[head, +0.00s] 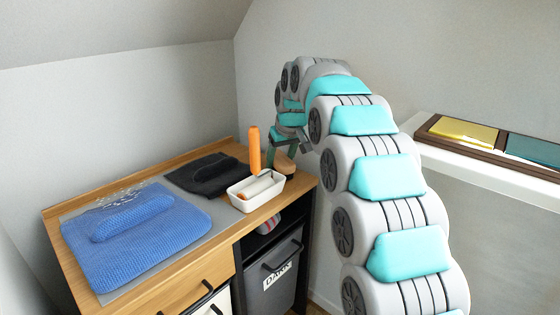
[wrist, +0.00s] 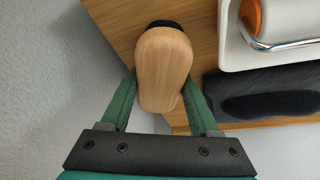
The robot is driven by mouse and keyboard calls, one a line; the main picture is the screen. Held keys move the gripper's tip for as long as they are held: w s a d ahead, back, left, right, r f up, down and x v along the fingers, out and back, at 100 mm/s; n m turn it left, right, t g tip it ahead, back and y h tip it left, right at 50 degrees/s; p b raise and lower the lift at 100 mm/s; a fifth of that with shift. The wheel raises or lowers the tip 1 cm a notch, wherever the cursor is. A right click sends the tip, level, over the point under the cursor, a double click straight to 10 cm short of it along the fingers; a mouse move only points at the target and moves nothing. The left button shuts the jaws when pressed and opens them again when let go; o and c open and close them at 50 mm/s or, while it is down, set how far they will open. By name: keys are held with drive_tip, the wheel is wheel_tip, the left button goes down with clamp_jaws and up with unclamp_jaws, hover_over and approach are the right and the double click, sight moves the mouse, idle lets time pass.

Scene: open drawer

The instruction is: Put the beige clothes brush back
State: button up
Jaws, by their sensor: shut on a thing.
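The beige clothes brush (wrist: 165,60) has a smooth wooden body, with a dark part showing at its far end in the wrist view. My gripper (wrist: 160,82) is shut on it, one green finger on each side. In the head view the brush (head: 285,164) is at the right back corner of the wooden dresser top, just behind the white tray (head: 236,199). My gripper (head: 280,148) is above it there. I cannot tell whether the brush touches the top. The tray holds a lint roller with an orange handle (head: 254,150).
A dark folded garment (head: 207,172) lies left of the tray. A blue knitted garment (head: 140,235) lies on a grey mat further left. Below are drawers and a dark bin (head: 272,275). A ledge (head: 480,172) with a divided box stands at right.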

drive_tip(key=shift+f, duration=0.15)
drive_tip(key=o, duration=1.3)
drive_tip(key=v, duration=1.2)
